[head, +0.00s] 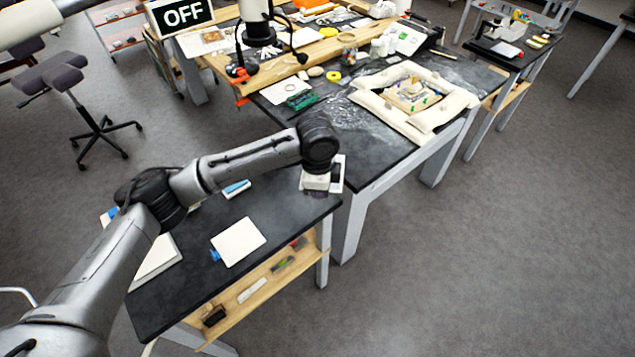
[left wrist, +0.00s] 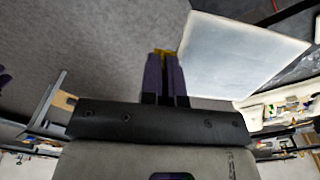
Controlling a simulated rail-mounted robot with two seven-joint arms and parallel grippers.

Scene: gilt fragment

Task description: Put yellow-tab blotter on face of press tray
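My left gripper (head: 316,192) is over the far right corner of the near dark table in the head view. In the left wrist view its two purple fingers (left wrist: 165,72) are close together on a yellow tab. The tab belongs to a flat white blotter (left wrist: 240,55), which sticks out to the right of the fingers. In the head view part of the white blotter (head: 338,172) shows beside the gripper, partly hidden by it. A pale flat slab (head: 158,262) lies at the table's left, partly behind my arm; I cannot tell if it is the press tray. My right gripper is not in view.
A white blue-tab sheet (head: 238,242) lies on the near table (head: 200,290), with another blue item (head: 236,188) behind it. The larger bench holds a cream padded frame (head: 440,118) around a gilt fragment (head: 412,95), plus many tools. Grey floor is clear at right.

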